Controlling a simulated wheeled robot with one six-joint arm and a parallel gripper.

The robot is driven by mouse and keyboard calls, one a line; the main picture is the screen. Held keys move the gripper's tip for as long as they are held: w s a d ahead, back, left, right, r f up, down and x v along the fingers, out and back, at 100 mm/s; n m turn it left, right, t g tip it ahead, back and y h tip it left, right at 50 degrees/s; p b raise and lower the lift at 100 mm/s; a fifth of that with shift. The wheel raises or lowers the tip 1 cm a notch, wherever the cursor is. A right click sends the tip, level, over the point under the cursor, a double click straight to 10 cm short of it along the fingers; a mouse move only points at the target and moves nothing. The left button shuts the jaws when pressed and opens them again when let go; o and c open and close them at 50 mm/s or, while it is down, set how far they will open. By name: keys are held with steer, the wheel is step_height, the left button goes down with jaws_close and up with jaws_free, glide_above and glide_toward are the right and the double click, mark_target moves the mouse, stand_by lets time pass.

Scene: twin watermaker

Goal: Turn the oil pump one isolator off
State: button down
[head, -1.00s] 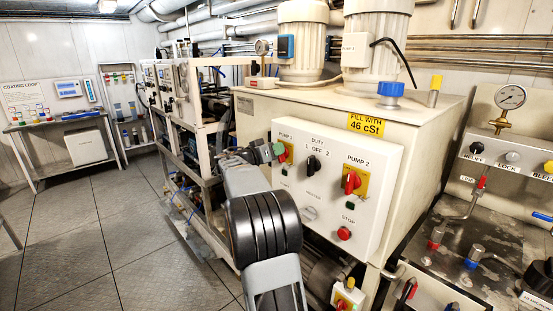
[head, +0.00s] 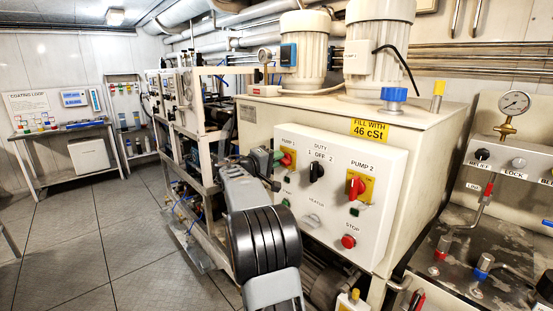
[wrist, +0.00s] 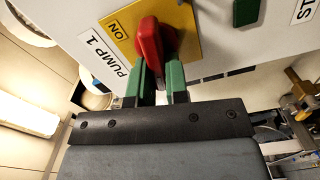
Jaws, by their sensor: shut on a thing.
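The pump 1 isolator is a red rotary handle on a yellow plate at the upper left of the white control panel (head: 335,222). In the wrist view the red handle (wrist: 152,42) sits on its yellow plate (wrist: 118,30), with the word ON readable beside the PUMP 1 label. My gripper (wrist: 162,75) has its green fingers on either side of the handle's near end, shut on it. In the head view my gripper (head: 275,159) reaches the panel from the left and partly hides the isolator.
The pump 2 isolator (head: 355,187) is to the right on the same panel. The black duty selector (head: 317,171) is between them, with a red stop button (head: 348,242) below. A pipe frame stands left of the panel; the floor (head: 90,240) is clear.

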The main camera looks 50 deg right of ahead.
steer(key=shift+f+n, duration=0.2)
steer(key=shift+n, duration=0.9)
steer(key=c, duration=1.1)
jaws_free()
steer(key=a, duration=0.9)
steer(key=w+a+b, duration=0.1)
steer(key=a, duration=0.3)
steer(key=shift+a, duration=0.4)
steer(key=shift+w+n, duration=0.1)
steer(key=shift+n, duration=0.2)
